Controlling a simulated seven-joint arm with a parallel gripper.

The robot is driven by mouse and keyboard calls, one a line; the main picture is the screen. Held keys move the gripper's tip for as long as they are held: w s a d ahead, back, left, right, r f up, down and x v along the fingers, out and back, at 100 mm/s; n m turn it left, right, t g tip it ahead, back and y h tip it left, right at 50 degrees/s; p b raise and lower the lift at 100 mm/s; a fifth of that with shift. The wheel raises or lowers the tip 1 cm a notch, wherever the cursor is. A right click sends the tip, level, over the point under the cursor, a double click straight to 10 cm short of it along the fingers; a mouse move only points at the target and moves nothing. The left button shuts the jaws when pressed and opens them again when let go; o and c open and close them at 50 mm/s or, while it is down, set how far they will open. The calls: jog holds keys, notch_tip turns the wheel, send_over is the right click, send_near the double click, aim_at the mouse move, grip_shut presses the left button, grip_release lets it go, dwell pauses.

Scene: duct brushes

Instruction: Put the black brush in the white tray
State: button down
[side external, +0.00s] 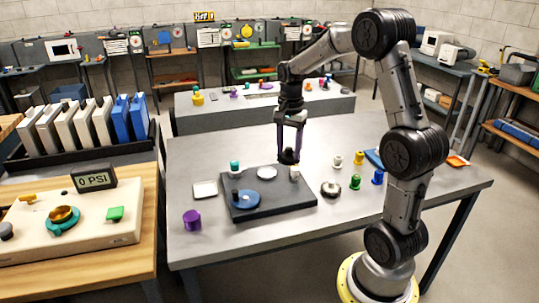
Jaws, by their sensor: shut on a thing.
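My gripper (289,149) points down above the back right part of a dark board on the grey table. It is shut on a small black thing, which looks like the black brush (289,157). The brush hangs between the fingertips, close above a small white piece at the board's right; I cannot tell if they touch. The white tray (205,189) is a small flat square on the table, left of the board. It looks empty and lies to the left of my gripper.
The dark board (270,204) bears a blue disc (244,199), a teal-topped piece (235,168), a small dark piece (235,196) and a white piece (294,173). A purple cylinder (192,219) stands front left. A metal round thing (331,188) and several coloured pieces stand right.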

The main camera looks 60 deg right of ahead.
jog(key=shift+s+a+m, duration=0.1)
jog(key=shift+s+m, duration=0.05)
jog(key=shift+m, duration=0.15)
jog(key=shift+r+m, duration=0.2)
jog(key=shift+m, duration=0.2)
jog(key=w+a+m, duration=0.3)
jog(key=w+m, duration=0.1)
jog(key=w, duration=0.4)
jog(key=n, duration=0.1)
send_near(206, 190)
jog(key=shift+s+a+f, duration=0.25)
jog(key=shift+s+f, duration=0.3)
jog(key=shift+s, duration=0.1)
jog(key=shift+w+d+f, duration=0.15)
jog(key=shift+w+f, duration=0.5)
jog(key=shift+f, duration=1.6)
